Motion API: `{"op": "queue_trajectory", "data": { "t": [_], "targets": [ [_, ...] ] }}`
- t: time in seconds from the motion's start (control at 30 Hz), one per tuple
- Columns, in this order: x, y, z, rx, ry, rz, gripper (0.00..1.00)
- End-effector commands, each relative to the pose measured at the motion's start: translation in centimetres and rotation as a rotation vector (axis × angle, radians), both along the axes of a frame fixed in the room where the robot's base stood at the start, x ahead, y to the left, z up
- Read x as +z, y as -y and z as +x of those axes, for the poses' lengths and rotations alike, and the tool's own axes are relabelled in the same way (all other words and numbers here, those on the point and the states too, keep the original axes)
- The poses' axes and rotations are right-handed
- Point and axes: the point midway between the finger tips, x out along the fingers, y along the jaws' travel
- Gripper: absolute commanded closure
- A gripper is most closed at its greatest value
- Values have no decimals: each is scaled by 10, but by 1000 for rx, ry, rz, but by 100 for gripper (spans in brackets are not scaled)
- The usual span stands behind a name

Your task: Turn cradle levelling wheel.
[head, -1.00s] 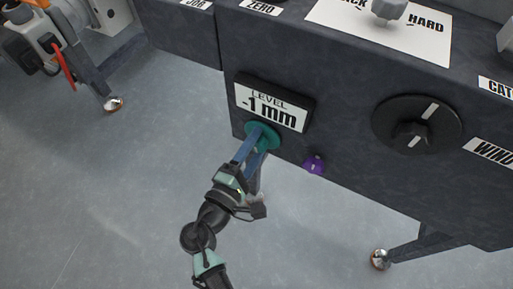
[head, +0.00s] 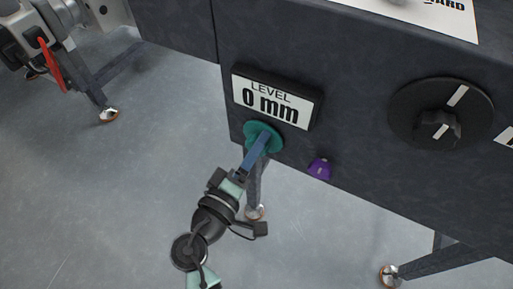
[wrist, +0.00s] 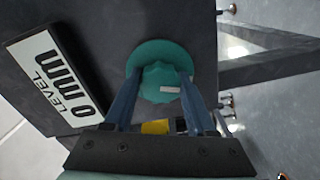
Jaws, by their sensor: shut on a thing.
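The teal levelling wheel (head: 263,138) sits on the dark front panel, just below the level display (head: 275,99). The display reads "LEVEL 0 mm". My gripper (head: 259,147) reaches up to the wheel from below. In the wrist view, its two blue fingers (wrist: 156,92) are shut on the ridged hub of the wheel (wrist: 160,55), one on each side. A pale mark shows on the hub between the fingers. The display also shows sideways at the left of the wrist view (wrist: 55,80).
A purple knob (head: 320,168) sticks out right of the wheel. A large black dial (head: 441,113) is farther right on the panel. A metal-footed leg (head: 255,212) stands behind my gripper. A machine with a red lever (head: 52,66) is at upper left.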

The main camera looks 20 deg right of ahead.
Motion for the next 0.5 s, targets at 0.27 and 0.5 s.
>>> {"op": "queue_trajectory", "data": {
  "t": [0.27, 0.5],
  "targets": [
    [-1, -1, 0, 0, 4, 7, 99],
    [-1, -1, 0, 1, 4, 6, 31]
  ]
}}
